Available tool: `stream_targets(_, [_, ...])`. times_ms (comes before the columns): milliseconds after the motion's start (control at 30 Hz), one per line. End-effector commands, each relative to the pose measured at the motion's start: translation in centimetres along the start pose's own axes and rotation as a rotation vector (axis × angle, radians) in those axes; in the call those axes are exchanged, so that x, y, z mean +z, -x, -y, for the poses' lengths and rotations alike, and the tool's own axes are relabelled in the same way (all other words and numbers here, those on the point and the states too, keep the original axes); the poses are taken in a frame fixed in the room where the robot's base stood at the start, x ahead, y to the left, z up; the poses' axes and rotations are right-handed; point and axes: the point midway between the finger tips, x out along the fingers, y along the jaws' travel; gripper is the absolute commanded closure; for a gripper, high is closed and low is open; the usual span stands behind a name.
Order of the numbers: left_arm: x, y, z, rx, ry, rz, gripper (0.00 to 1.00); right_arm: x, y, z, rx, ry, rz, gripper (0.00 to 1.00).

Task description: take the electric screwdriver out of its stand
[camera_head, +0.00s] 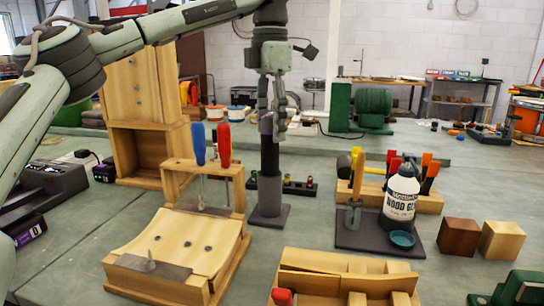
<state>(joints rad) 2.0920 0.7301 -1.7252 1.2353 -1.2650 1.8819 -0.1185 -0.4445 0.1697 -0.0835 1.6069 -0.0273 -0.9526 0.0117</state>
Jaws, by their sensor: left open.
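The electric screwdriver (268,152) stands upright in its stand, a dark slim body with a purple top. The stand (269,215) is a dark grey square base with an upright sleeve, on the green bench in the middle of the view. My left gripper (272,128) points down from above with its fingers at the purple top of the screwdriver. The gripper is open; I cannot tell whether the fingers touch the screwdriver. The fingers hide part of the top. My right gripper is not in view.
A wooden rack (208,172) with red and blue screwdrivers stands close left of the stand. A white glue bottle (401,196) and a tool block (428,200) are to the right. A wooden box (345,262) lies in front. Small knobs on a dark strip (300,187) sit behind.

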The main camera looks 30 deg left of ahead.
Motion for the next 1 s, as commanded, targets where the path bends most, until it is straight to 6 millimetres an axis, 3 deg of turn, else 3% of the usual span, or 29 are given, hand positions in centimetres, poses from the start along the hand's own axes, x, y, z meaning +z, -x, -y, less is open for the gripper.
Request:
stream_targets(300, [-0.4,-4.2,-0.1,0.000,0.000,-0.001,0.45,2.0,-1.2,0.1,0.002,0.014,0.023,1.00])
stream_targets(567, [-0.3,-4.6,-0.1,0.000,0.000,0.001,0.45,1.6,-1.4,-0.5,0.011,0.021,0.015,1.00])
stream_targets(733, [-0.3,-4.5,-0.1,0.000,0.000,0.001,0.65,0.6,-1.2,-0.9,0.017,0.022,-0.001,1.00])
stream_targets(1000, [-0.3,-4.5,-0.1,0.001,0.000,0.001,0.98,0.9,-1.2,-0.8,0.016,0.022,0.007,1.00])
